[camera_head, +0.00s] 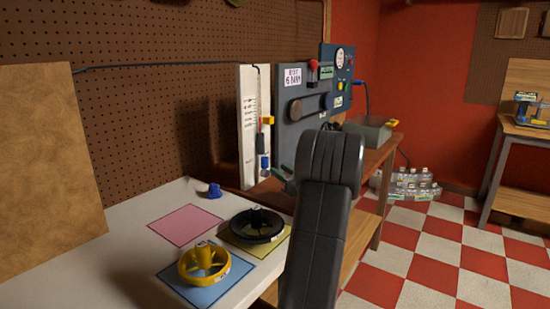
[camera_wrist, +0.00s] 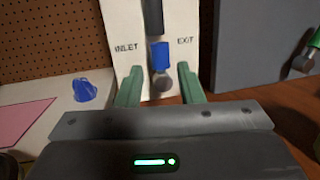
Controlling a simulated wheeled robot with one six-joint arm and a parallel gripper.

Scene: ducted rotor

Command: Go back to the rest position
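My gripper (camera_wrist: 160,68) shows in the wrist view with its two green fingers apart and nothing held between them. A blue fitting with a metal end (camera_wrist: 160,57) shows in the gap, in front of a white board (camera_wrist: 205,18) marked INLET and EXIT. In the head view my arm hides most of the gripper; a bit of green shows beside the arm, near the white board (camera_head: 246,150). A yellow ducted rotor (camera_head: 203,263) stands on a blue mat (camera_head: 205,294). A black ducted rotor (camera_head: 257,224) stands on a yellow-green mat (camera_head: 240,247).
A pink mat (camera_head: 185,222) is bare. A small blue part (camera_head: 214,190) lies behind it on the white table (camera_head: 120,250). Dark panels (camera_head: 300,90) stand beside the white board. A grey box (camera_head: 368,130) is on the wooden bench. Checkered floor (camera_head: 430,250) is open at right.

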